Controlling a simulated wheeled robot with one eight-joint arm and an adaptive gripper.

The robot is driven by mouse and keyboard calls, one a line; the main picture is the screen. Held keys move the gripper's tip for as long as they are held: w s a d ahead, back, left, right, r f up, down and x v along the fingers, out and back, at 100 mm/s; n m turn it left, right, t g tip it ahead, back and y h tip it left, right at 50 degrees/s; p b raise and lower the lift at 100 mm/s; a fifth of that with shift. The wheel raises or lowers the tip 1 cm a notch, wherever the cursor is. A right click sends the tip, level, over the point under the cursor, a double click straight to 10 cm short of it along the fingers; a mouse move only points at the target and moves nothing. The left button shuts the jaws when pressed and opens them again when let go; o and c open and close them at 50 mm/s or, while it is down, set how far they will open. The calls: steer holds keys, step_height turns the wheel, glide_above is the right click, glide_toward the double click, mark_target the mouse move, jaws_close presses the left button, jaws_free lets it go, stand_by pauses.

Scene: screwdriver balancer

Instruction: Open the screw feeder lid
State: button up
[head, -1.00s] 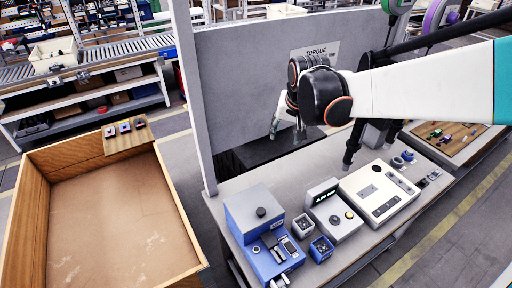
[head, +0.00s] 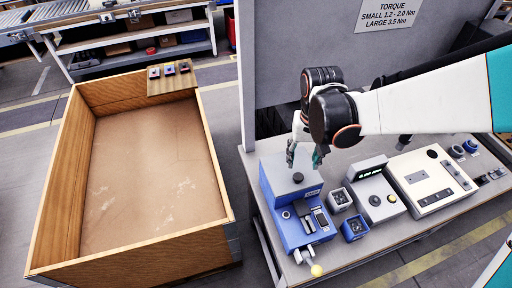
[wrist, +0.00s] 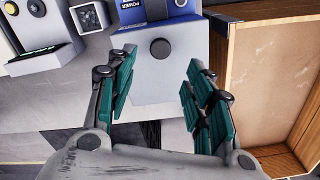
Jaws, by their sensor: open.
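The screw feeder (head: 284,215) is a blue box at the left end of the bench, with a grey lid (head: 280,167) lying closed on its rear part. A dark round knob (head: 298,178) stands on the lid. In the wrist view the grey lid (wrist: 182,75) and its knob (wrist: 160,48) show just beyond my fingers. My gripper (head: 304,157) is open and empty, close above and behind the knob in the head view. In the wrist view its green-padded fingers (wrist: 160,65) are spread to either side of the knob's line, apparently not touching it.
Two small screw bins (head: 340,198) stand right of the feeder, then a grey display unit (head: 375,196) and a white console (head: 432,180). A grey panel (head: 300,40) rises behind the bench. A large wooden crate (head: 222,180) stands to the left on the floor.

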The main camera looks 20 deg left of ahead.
mark_target(298, 176)
step_height(298, 176, down, 9)
steer(key=b, duration=0.5)
steer(key=shift+r, duration=0.1)
jaws_close()
